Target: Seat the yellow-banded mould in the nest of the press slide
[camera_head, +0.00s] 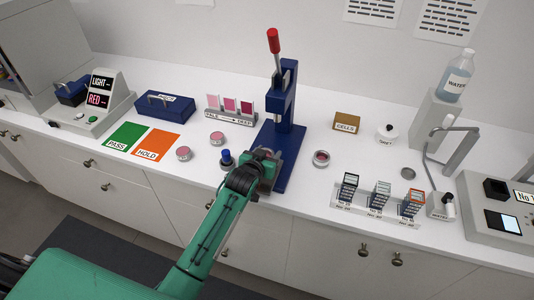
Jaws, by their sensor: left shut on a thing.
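The blue press (286,110) stands at the middle of the counter, with a red-knobbed lever raised at its top. My left gripper (264,160) is at the front of the press, low over its base. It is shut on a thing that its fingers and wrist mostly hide. No yellow band can be made out, so I cannot tell whether this is the yellow-banded mould. The press slide and its nest are hidden behind the gripper, and I cannot tell whether the held thing touches them. My right gripper is not in view.
A blue-topped tool (226,157) stands close left of the gripper. Round pink pans (183,153) lie further left, near the orange HOLD mat (157,144). Another round pan (321,158) lies right of the press.

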